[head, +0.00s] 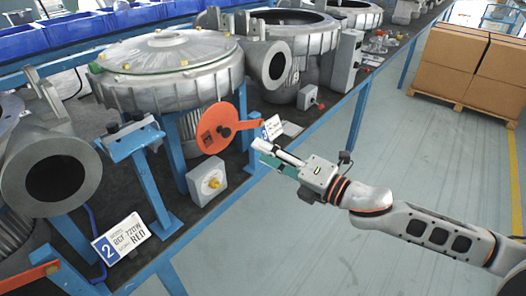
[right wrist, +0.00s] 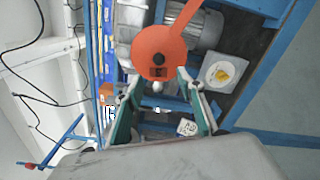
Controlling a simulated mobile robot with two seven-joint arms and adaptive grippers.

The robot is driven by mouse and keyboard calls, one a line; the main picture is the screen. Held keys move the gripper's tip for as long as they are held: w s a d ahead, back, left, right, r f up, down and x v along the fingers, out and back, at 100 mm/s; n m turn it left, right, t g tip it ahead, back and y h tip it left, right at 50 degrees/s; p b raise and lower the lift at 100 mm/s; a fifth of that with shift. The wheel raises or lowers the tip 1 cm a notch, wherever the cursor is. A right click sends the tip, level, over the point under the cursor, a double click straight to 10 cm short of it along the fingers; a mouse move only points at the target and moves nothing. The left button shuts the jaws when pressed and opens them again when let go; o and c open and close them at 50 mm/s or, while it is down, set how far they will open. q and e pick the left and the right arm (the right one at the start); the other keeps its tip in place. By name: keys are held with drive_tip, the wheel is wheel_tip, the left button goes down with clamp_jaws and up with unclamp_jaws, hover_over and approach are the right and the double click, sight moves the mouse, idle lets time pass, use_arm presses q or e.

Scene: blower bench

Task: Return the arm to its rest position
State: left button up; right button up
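My right gripper (head: 261,152) is at the centre of the head view, with its arm coming in from the right. In the right wrist view its two green-padded fingers (right wrist: 158,86) stand apart with nothing held between them. An orange disc with a handle (head: 214,128) is just left of the fingertips in the head view. The disc (right wrist: 160,50) shows beyond the fingertips in the right wrist view; I cannot tell whether they touch. My left gripper is not in view.
A large grey blower (head: 168,68) stands on the bench with more blowers behind. A white box with a yellow knob (head: 207,181) and a number 2 sign (head: 120,240) are at the front. Cardboard boxes (head: 472,62) stand far right. The floor (head: 420,150) around my arm is clear.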

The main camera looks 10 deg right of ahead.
drive_tip(key=shift+f, duration=0.1)
drive_tip(key=s+d+f+m+h, duration=0.1)
drive_tip(key=s+f+m+h, duration=0.15)
drive_tip(key=f+m, duration=0.65)
drive_tip(key=s+d+f+m+h, duration=0.15)
drive_tip(key=s+f+m, duration=0.25)
drive_tip(key=f+m, duration=0.55)
drive_tip(key=s+d+f+m+g+h, duration=0.1)
drive_tip(key=s+d+f+m+h, duration=0.1)
drive_tip(key=s+f, duration=0.4)
drive_tip(key=s+d+f+m+g+h, duration=0.2)
drive_tip(key=s+f+m, duration=0.3)
drive_tip(key=f, duration=0.7)
drive_tip(key=shift+s+d, duration=0.15)
drive_tip(key=shift+s, duration=1)
drive_tip(key=shift+m, duration=0.25)
